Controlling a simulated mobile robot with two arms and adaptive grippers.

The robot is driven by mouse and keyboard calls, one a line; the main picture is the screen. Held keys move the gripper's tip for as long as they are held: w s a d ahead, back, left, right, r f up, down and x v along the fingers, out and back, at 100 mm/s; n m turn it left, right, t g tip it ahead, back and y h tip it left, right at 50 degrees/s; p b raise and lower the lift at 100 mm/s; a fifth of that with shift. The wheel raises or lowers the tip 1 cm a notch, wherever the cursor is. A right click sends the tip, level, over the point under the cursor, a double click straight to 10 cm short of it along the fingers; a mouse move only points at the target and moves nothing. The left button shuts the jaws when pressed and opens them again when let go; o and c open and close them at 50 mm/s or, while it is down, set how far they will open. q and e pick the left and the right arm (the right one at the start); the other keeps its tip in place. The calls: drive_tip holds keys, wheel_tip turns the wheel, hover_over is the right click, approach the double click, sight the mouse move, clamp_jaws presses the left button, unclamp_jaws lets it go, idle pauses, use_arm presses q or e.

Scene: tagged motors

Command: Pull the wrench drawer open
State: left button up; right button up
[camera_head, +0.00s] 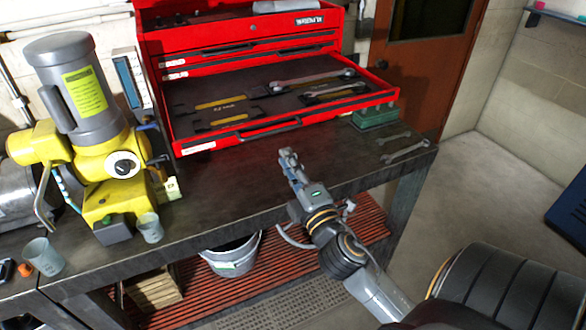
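The red tool chest (158,52) stands at the back of the dark workbench. Its wrench drawer (196,146) is pulled out toward me, and its dark handle (270,128) shows along the front. Two wrenches (318,77) lie in the drawer's right part, beside yellow-marked cutouts (222,104) in the dark liner. My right gripper (287,156) is just in front of the drawer, below its handle and apart from it in the picture. Its fingers look close together, but I cannot tell whether they are open or shut. My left gripper is out of view.
A yellow and grey motor machine (77,85) stands on the bench at left, with grey cups (150,228) near it. Two loose wrenches (404,151) and a green block (376,117) lie at the bench's right. A bucket (231,262) is on the red lower shelf.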

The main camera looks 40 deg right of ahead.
drive_tip(key=shift+v, duration=1)
drive_tip(key=shift+f, duration=0.1)
